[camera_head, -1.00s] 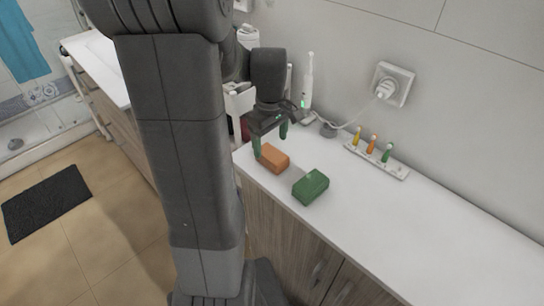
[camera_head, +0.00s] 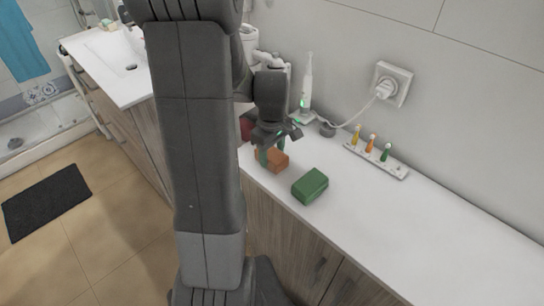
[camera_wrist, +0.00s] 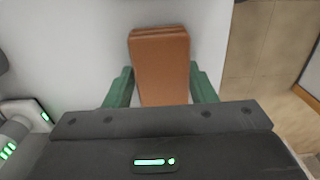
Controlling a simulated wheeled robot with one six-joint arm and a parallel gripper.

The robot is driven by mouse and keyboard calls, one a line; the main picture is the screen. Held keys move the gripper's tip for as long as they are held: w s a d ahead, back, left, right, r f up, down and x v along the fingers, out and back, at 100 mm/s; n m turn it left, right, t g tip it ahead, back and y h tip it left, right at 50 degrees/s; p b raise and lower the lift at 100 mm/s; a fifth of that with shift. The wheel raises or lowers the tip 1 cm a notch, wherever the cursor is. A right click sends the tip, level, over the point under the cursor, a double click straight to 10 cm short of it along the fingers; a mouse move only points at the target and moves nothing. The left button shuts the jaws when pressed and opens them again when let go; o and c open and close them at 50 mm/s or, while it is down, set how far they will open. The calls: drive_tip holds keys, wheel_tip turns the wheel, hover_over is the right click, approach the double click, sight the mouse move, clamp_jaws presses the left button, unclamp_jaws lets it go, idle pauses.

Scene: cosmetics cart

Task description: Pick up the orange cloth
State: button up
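The orange cloth (camera_head: 273,160) is a folded block lying on the white counter, left of the green cloth (camera_head: 310,186). My gripper (camera_head: 272,155) is low over the orange cloth and partly covers it in the head view. In the wrist view the orange cloth (camera_wrist: 160,65) lies between the two green fingers of my gripper (camera_wrist: 160,88). A gap shows on each side of the cloth, so the fingers are open and not closed on it. The near end of the cloth is hidden by the gripper body.
An electric toothbrush (camera_head: 307,88) stands on its charger behind, close to the gripper. A white holder (camera_head: 376,161) with three small coloured brush heads sits further right, below a wall socket (camera_head: 391,84). The counter's front edge is close to both cloths. The right part of the counter is clear.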

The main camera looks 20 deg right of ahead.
sight(272, 152)
drive_tip(key=c, duration=0.4)
drive_tip(key=shift+r, duration=0.1)
wheel_tip(272, 152, up, 10)
drive_tip(key=shift+f, duration=0.1)
